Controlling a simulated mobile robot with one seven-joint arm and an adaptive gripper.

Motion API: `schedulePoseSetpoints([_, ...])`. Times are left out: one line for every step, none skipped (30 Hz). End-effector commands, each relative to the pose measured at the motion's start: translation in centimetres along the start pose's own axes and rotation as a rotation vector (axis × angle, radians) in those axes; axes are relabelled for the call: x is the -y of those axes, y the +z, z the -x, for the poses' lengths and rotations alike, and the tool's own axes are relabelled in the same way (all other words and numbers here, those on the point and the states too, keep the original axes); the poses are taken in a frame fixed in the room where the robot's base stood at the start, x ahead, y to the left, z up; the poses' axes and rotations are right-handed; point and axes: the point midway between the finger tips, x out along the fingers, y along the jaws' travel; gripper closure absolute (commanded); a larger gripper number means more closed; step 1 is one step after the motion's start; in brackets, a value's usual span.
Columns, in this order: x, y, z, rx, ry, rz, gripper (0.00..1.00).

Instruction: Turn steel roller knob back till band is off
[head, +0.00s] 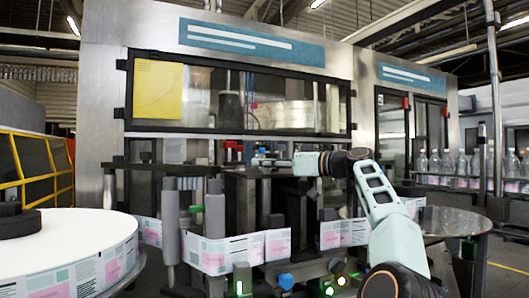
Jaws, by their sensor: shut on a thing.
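My gripper (262,160) is small in the head view, reaching left from my arm over the dark top plate of the labeller. It is shut on a small part there, which I take to be the steel roller knob; its fingers hide most of it. The printed label band (207,252) runs from the big white reel (75,238) at the left, past upright grey rollers (170,222), and on to the right. Another grey roller (215,212) stands close by, with the band in front of its lower part. Whether the band touches the held roller is hidden.
A steel machine housing with a windowed door (240,98) stands close behind my gripper. A round steel table (450,222) is at the right, with several bottles (448,160) behind it.

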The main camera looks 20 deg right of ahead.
Motion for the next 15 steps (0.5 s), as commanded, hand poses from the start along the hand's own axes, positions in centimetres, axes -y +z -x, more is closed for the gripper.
schedulePoseSetpoints([-0.21, -0.47, 0.13, 0.003, -0.016, -0.004, 1.0])
schedulePoseSetpoints([-0.21, -0.51, 0.14, 0.003, -0.026, -0.002, 1.0])
schedulePoseSetpoints([-0.2, -0.51, 0.15, 0.003, -0.04, -0.003, 1.0])
schedulePoseSetpoints([-0.21, -0.5, 0.15, 0.003, -0.05, -0.003, 1.0])
schedulePoseSetpoints([-0.22, -0.54, 0.16, 0.002, -0.059, -0.003, 1.0])
schedulePoseSetpoints([-0.21, -0.57, 0.18, 0.002, -0.073, -0.002, 1.0])
schedulePoseSetpoints([-0.22, -0.56, 0.18, 0.002, -0.082, -0.003, 1.0])
schedulePoseSetpoints([-0.26, -0.55, 0.18, 0.002, -0.091, -0.003, 1.0])
schedulePoseSetpoints([-0.24, -0.59, 0.19, 0.002, -0.103, -0.002, 1.0])
schedulePoseSetpoints([-0.24, -0.61, 0.2, 0.002, -0.113, -0.002, 1.0])
schedulePoseSetpoints([-0.27, -0.6, 0.19, 0.002, -0.121, -0.003, 1.0])
schedulePoseSetpoints([-0.29, -0.61, 0.19, 0.002, -0.133, -0.003, 1.0])
schedulePoseSetpoints([-0.26, -0.64, 0.2, 0.002, -0.143, -0.002, 1.0])
schedulePoseSetpoints([-0.27, -0.65, 0.2, 0.002, -0.152, -0.002, 1.0])
schedulePoseSetpoints([-0.3, -0.65, 0.19, 0.001, -0.163, -0.003, 1.0])
